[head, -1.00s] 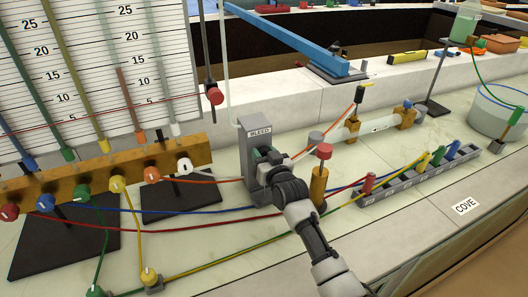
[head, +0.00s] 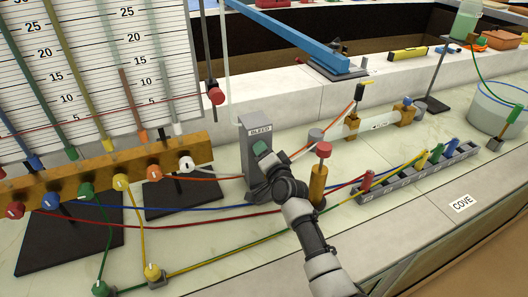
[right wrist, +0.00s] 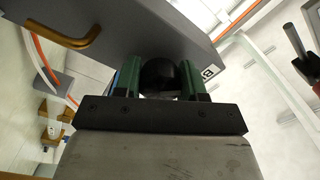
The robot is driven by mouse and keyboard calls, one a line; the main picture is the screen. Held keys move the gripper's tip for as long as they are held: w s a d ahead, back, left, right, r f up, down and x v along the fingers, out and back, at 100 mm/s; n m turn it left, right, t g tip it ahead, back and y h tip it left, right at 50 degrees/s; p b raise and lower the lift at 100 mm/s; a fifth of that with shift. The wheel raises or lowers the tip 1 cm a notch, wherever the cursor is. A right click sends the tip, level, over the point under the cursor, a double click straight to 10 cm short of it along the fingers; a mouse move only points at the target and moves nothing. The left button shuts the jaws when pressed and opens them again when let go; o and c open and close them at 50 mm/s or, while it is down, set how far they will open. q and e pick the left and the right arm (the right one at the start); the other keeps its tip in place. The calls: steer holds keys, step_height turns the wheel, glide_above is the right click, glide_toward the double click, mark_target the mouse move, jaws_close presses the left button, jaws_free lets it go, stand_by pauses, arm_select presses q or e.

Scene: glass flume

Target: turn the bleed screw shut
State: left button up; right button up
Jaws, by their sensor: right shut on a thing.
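The grey bleed block (head: 256,136), labelled BLEED, stands upright on the bench near the middle of the head view. My right gripper (head: 263,151) reaches its front face from below right, and its body hides the screw there. In the right wrist view, the bleed screw (right wrist: 159,75) is a round black knob. The green fingers of my right gripper (right wrist: 160,82) lie on both sides of it, shut on it. The block (right wrist: 125,35) fills the upper part of that view. How far the screw is turned cannot be told. My left gripper is not in view.
A wooden manifold (head: 108,170) with coloured knobs stands at the left. An orange post with a red cap (head: 323,150) stands just right of my arm. Coloured hoses cross the bench on both sides. A grey clip rail (head: 420,172) lies at the right.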

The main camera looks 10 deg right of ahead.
steer(key=m, duration=0.3)
steer(key=shift+m, duration=2.6)
steer(key=shift+p, duration=0.3)
steer(key=o, duration=0.9)
